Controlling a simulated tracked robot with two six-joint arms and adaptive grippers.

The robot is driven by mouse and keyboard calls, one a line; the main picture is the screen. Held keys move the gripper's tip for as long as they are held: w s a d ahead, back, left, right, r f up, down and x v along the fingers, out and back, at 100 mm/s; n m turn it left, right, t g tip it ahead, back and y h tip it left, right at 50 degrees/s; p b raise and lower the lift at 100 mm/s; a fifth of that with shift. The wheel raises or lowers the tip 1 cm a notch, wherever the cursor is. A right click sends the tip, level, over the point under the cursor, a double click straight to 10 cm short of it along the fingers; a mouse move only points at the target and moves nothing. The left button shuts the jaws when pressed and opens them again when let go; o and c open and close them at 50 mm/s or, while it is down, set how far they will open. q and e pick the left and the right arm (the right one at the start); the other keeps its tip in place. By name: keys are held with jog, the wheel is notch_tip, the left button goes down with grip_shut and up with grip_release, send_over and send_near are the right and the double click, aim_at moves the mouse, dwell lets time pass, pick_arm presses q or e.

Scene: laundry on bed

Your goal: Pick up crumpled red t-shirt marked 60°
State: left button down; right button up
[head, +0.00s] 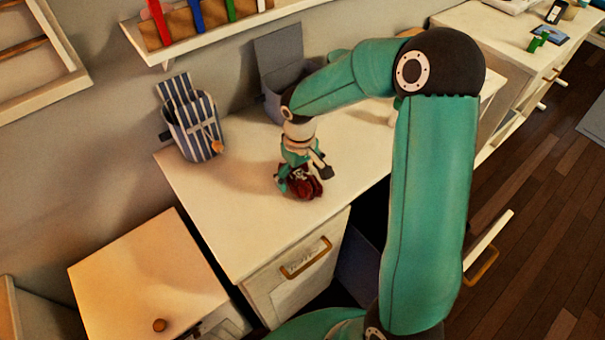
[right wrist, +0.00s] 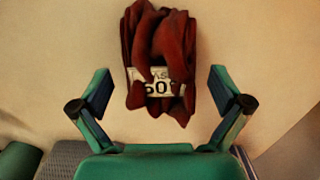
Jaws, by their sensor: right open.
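The crumpled red t-shirt (head: 303,186) lies on the light desktop, near its front edge. My left gripper is not in view.
A blue-and-white striped basket (head: 196,136) stands at the desk's back left. A grey container (head: 280,60) stands behind my right arm. A shelf (head: 215,36) with coloured items hangs above. The desktop (head: 225,205) is bare left of the shirt. A lower wooden cabinet (head: 140,275) is at the front left.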

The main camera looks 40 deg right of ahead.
jog(key=shift+f, duration=0.1)
jog(key=shift+c, duration=0.2)
jog(key=c, duration=1.2)
jog(key=shift+o, duration=0.2)
